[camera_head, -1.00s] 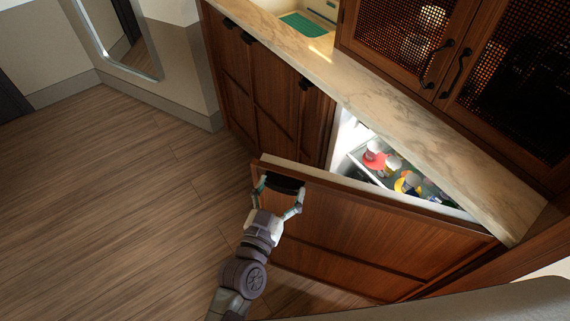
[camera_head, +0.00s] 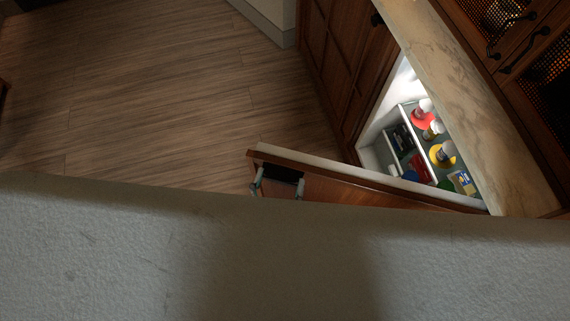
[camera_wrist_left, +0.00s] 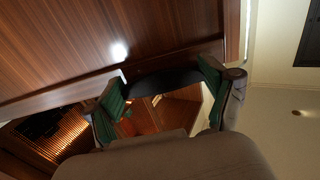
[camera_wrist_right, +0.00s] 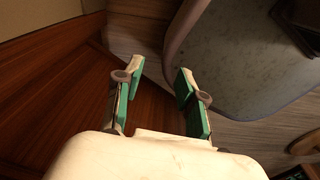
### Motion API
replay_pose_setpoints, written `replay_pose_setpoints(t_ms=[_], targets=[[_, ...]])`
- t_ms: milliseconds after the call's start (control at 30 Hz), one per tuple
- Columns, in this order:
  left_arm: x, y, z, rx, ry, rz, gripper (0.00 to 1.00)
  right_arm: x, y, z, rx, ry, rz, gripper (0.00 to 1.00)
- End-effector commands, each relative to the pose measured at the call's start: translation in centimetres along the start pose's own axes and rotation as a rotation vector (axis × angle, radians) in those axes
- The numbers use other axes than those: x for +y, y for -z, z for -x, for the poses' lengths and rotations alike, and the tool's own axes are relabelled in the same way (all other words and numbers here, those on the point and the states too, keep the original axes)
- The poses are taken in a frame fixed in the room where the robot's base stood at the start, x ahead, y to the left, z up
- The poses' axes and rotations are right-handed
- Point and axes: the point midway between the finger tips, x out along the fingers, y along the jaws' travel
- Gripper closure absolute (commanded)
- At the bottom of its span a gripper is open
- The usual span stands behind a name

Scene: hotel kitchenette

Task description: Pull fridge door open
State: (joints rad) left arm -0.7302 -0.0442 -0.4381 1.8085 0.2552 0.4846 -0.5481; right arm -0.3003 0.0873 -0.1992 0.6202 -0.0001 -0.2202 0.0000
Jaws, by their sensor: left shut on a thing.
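The wooden fridge door (camera_head: 335,187) stands partly open in the head view, swung out from the counter with the lit fridge interior (camera_head: 405,143) showing behind it. Its dark handle (camera_head: 283,173) is near the free edge. My left gripper (camera_head: 278,187) has its fingers at the two ends of the handle; its arm is hidden below. In the left wrist view the green-padded fingers of my left gripper (camera_wrist_left: 165,88) are shut on the dark handle (camera_wrist_left: 168,80). My right gripper (camera_wrist_right: 154,85) shows only in the right wrist view, its fingers apart with nothing between them.
Several bottles and packages, among them a yellow-based bottle (camera_head: 443,154), sit on the fridge shelves. A marble counter (camera_head: 455,100) runs above the fridge. Wooden floor (camera_head: 170,100) is clear at left. A large pale surface fills the bottom of the head view.

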Motion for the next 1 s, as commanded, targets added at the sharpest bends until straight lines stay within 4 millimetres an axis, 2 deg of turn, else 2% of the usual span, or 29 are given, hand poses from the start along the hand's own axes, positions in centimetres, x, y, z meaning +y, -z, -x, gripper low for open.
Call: replay_pose_setpoints(t_ms=[300, 767, 800, 867, 1000], targets=[[0.1, 0.1, 1.4, 0.003, 0.031, 0.001, 0.80, -0.9, 0.2, 0.4, 0.002, 0.011, -0.005, 0.60], [0.1, 0.1, 1.5, 0.004, 0.035, 0.002, 0.80, -0.9, 0.3, 0.4, 0.003, 0.011, -0.004, 0.60], [0.1, 0.1, 1.5, 0.004, 0.035, 0.002, 0.12, -0.9, 0.2, 0.4, 0.003, 0.010, -0.004, 0.60], [0.1, 0.1, 1.5, 0.003, 0.035, 0.002, 0.04, -0.8, 0.2, 0.4, 0.002, 0.009, -0.003, 0.60], [0.1, 0.1, 1.6, 0.002, 0.035, 0.002, 0.04, -0.5, 0.2, 0.4, 0.002, 0.006, -0.002, 0.60]])
